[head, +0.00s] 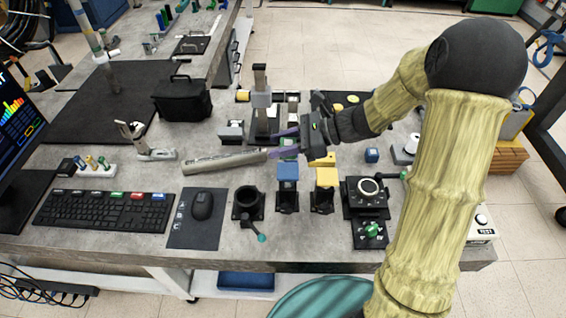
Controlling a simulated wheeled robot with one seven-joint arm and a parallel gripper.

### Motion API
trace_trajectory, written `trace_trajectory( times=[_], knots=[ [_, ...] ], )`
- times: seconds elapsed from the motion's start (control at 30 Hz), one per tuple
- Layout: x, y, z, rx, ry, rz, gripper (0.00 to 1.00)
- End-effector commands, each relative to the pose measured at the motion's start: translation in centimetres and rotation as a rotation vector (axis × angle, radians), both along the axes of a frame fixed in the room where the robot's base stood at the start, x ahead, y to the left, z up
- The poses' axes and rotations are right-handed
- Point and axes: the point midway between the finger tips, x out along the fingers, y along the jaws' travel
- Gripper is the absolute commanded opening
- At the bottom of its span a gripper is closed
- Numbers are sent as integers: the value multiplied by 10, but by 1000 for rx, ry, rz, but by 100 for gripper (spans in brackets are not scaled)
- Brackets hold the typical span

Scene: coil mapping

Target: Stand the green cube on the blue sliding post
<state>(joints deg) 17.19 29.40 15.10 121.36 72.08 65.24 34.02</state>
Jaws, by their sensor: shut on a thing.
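My gripper (274,145) reaches in from the right above the middle of the table, its purple fingers pointing left. It is shut on the green cube (289,142), of which only a little shows between the fingers. The blue sliding post (288,172) stands below and close to the fingers in the picture, a blue block top on a dark base. The cube is apart from the post as far as I can tell.
A yellow-topped post (327,177) stands just right of the blue one. A long grey bar (223,162) lies to the left, its end by my fingertips.

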Motion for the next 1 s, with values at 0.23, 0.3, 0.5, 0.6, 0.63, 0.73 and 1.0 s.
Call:
trace_trajectory(
  times=[0.23,0.3,0.5,0.6,0.63,0.73,1.0],
  knots=[
    [0,0,-25,0,-1,0,0],
    [0,0,-24,0,-1,-1,0],
    [0,0,-27,0,0,0,0],
    [-1,0,-38,0,4,1,0],
    [0,0,-42,0,4,0,0],
    [0,0,-56,1,4,-1,0],
    [0,0,-62,0,-1,0,0]
  ],
)
